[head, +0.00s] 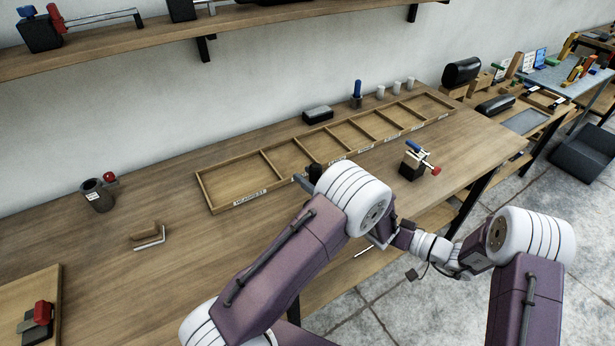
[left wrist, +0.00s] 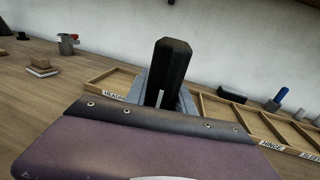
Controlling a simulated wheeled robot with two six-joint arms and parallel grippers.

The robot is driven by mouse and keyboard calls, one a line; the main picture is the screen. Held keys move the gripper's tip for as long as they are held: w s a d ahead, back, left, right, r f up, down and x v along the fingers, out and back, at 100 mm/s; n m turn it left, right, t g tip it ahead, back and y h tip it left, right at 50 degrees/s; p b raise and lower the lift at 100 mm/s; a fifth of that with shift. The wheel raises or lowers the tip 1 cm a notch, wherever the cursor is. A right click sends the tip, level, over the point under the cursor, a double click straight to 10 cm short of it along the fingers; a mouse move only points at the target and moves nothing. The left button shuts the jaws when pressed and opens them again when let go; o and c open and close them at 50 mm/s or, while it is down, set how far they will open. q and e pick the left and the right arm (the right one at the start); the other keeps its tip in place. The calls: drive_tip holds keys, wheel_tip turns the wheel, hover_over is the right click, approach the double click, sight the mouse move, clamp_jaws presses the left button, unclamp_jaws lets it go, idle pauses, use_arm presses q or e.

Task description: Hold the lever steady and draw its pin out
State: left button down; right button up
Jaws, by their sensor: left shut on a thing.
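My left gripper (left wrist: 163,98) is shut on a black upright piece (left wrist: 168,65), seen between grey fingers in the left wrist view. I cannot tell what that piece belongs to. In the head view my left arm's white joint hides most of that gripper. My right gripper (head: 380,240) is near the bench's front edge, apart from the fixture; its jaws are unclear.
A long labelled wooden tray (head: 235,200) with compartments lies behind my left arm. A cup (head: 97,197), a wood block with a hex key (head: 150,240) and a board (head: 45,283) with a red-and-black piece stand left. A shelf (head: 130,40) hangs above. The bench around the fixture is clear.

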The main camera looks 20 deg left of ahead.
idle(0.7)
use_arm(q)
drive_tip(key=c, duration=1)
unclamp_jaws()
drive_tip(key=shift+d, duration=0.1)
drive_tip(key=v, duration=1.2)
